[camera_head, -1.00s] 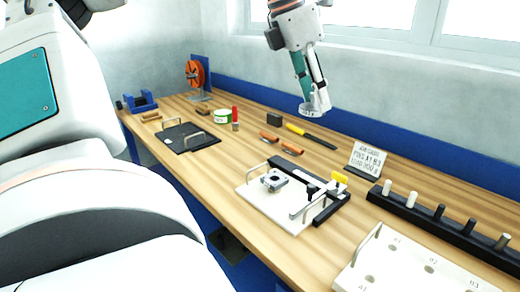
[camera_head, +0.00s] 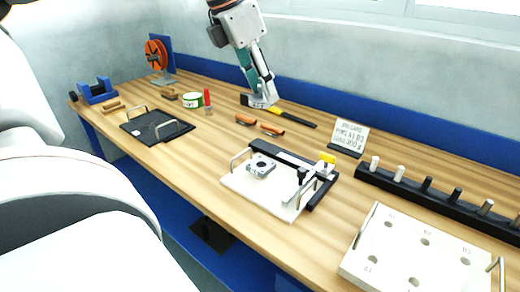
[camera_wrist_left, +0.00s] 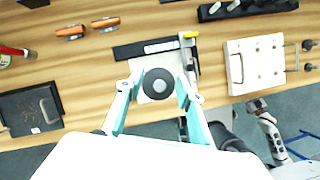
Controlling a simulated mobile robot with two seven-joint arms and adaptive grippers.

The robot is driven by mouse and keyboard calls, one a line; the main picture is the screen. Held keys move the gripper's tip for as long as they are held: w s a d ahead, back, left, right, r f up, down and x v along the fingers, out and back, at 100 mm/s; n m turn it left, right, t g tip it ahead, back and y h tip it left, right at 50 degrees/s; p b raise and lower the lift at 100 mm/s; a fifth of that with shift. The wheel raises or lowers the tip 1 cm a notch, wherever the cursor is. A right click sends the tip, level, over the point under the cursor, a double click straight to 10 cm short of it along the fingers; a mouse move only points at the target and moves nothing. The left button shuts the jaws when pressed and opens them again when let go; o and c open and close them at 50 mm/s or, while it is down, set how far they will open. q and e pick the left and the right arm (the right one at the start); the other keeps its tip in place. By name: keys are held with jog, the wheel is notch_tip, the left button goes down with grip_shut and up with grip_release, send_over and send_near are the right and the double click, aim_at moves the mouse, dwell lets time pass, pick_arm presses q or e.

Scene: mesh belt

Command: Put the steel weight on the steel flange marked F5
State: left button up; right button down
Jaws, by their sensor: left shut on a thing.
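My left gripper (camera_head: 262,98) hangs over the back of the bench in the head view, above the workpiece area. It is shut on the steel weight (camera_wrist_left: 158,84), a dark round disc with a lighter grey centre between the fingers in the left wrist view. A grey steel flange (camera_head: 261,166) with a central hole lies on a white plate (camera_head: 280,201) in the head view. No F5 mark is readable on it. The weight hides the flange in the wrist view. What looks like my right gripper (camera_wrist_left: 265,125) shows small at the wrist view's lower right, its fingers unclear.
A dark bar with a yellow-tipped clamp (camera_head: 327,159) stands beside the flange. A white holed board (camera_head: 405,243) and a black peg rack (camera_head: 440,198) are at the right. A black tray (camera_head: 157,126), orange-handled tools (camera_head: 259,124) and a sign (camera_head: 351,134) are nearby.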

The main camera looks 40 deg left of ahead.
pick_arm(q)
jog(key=shift+f+b, duration=0.45)
jog(key=shift+f, duration=7.2)
pick_arm(e)
jog(key=shift+w+f, duration=0.1)
jog(key=shift+w, duration=0.2)
pick_arm(q)
jog(key=shift+f+b, duration=0.45)
jog(key=shift+f, duration=0.2)
pick_arm(e)
jog(key=shift+s+d+f, duration=0.1)
jog(key=shift+s+f, duration=0.05)
jog(key=shift+f, duration=0.25)
jog(key=shift+r, duration=0.1)
pick_arm(q)
jog(key=o, duration=1.3)
pick_arm(e)
jog(key=shift+d, duration=0.1)
pick_arm(q)
jog(key=shift+r, duration=0.15)
